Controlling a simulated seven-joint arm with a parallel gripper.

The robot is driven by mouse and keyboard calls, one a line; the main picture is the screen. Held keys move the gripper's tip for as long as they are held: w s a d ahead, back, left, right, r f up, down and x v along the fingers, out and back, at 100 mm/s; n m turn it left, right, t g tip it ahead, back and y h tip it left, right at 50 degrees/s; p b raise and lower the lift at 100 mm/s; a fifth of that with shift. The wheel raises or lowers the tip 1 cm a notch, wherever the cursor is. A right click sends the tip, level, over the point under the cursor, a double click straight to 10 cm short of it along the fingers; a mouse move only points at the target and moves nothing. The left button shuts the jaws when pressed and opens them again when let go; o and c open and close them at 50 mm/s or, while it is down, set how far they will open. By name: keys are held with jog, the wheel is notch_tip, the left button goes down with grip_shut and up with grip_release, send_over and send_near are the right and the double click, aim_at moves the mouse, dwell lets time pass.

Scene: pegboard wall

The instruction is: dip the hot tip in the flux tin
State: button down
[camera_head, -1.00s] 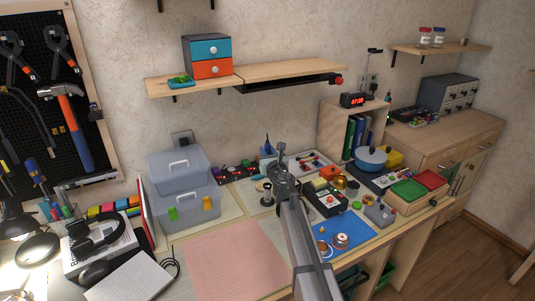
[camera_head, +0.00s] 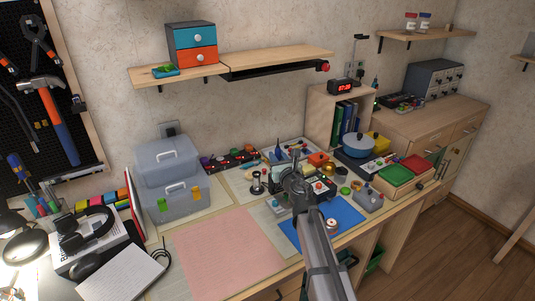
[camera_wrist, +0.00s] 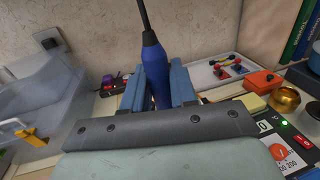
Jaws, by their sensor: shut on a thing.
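My gripper (camera_head: 293,178) is over the back middle of the bench. In the wrist view, my gripper (camera_wrist: 157,92) is shut on the blue handle of the soldering iron (camera_wrist: 154,68), with a blue-grey finger on each side. A black cable rises from the handle's top. The handle stands roughly upright in that view; its hot tip is hidden behind my gripper. A bit of blue handle (camera_head: 278,154) also shows in the head view. A small round green thing (camera_head: 345,191) right of my gripper may be the flux tin; I cannot tell.
A black station with a red knob (camera_wrist: 283,153) is close to the right of my gripper. A brass pot (camera_wrist: 284,98) and an orange block (camera_wrist: 262,81) are behind it. Grey bins (camera_head: 175,190) stand left. The pink mat (camera_head: 228,253) is clear.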

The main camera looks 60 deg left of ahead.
jog(key=w+d+f, duration=0.2)
jog(key=d, duration=1.8)
jog(key=shift+s+a+f, duration=0.1)
jog(key=shift+f, duration=1.2)
jog(key=shift+s+f, duration=0.1)
jog(key=shift+f, duration=1.15)
jog(key=shift+f, duration=0.65)
jog(key=shift+r, duration=0.1)
jog(key=shift+r, duration=2.45)
